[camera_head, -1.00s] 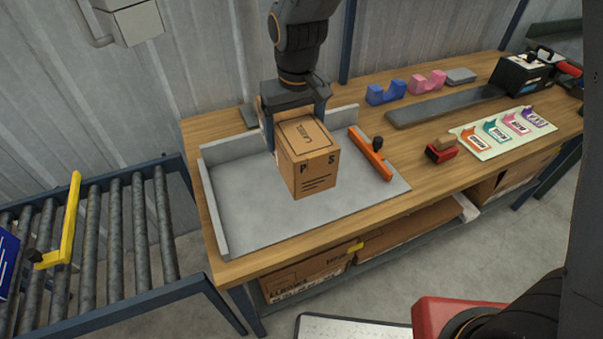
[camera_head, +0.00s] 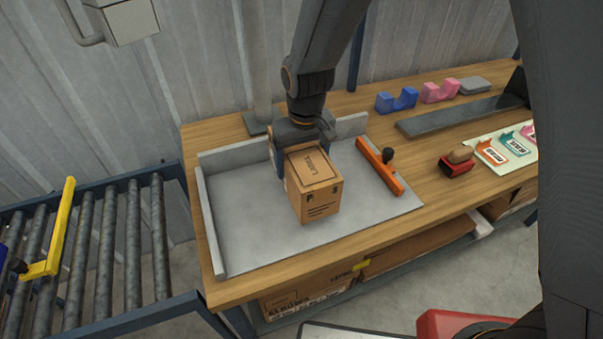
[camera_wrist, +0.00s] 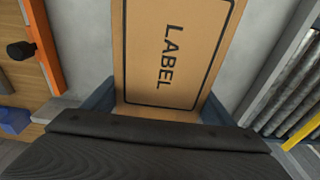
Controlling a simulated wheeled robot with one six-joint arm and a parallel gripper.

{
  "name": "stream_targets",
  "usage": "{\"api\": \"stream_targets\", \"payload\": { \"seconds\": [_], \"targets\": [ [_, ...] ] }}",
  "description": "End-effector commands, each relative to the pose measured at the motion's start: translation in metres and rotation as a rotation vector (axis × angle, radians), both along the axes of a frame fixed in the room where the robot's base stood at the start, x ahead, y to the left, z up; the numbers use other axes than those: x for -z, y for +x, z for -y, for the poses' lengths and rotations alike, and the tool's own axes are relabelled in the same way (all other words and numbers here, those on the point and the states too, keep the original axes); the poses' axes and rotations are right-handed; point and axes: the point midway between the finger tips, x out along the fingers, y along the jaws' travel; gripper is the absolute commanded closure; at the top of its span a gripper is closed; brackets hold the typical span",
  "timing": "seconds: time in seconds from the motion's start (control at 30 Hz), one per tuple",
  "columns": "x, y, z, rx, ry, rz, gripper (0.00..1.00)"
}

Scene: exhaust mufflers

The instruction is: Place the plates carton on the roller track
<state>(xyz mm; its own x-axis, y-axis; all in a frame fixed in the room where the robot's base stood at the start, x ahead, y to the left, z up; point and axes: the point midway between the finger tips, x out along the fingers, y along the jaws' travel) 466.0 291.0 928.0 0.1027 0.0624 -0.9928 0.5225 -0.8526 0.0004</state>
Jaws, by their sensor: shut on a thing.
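The plates carton (camera_head: 314,187) is a brown cardboard box with a label outline on top and the letters P and S on its front. My gripper (camera_head: 304,150) is shut on it from behind, one finger on each side. The carton is over the grey tray (camera_head: 250,240); I cannot tell how far above the surface it is. In the wrist view the carton top (camera_wrist: 172,55) reads LABEL between the dark fingers. The roller track (camera_head: 103,255) is at the left, beyond a gap from the table.
A yellow bar (camera_head: 59,228) crosses the roller track. Low walls edge the tray at left (camera_head: 211,225) and back. A red stamp holder (camera_head: 455,165) and blue dispenser (camera_head: 397,99) stand farther right.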

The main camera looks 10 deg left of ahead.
Motion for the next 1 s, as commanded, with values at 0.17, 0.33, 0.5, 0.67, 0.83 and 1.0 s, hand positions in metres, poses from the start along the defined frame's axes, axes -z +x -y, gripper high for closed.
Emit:
{"api": "stream_targets", "payload": {
  "seconds": [0.17,0.33,0.5,0.67,0.83,1.0],
  "targets": [
    [0.011,0.000,0.000,0.000,-0.001,-0.001,0.75],
    [0.031,0.000,0.000,0.000,0.000,0.000,0.75],
    [0.042,0.001,0.000,0.000,0.001,0.002,0.75],
    [0.042,0.001,0.000,0.000,0.002,0.003,0.75],
    [0.043,0.001,0.000,0.000,0.002,0.003,0.75],
    [0.046,0.000,0.000,0.000,0.000,0.000,0.07]
  ]
}}
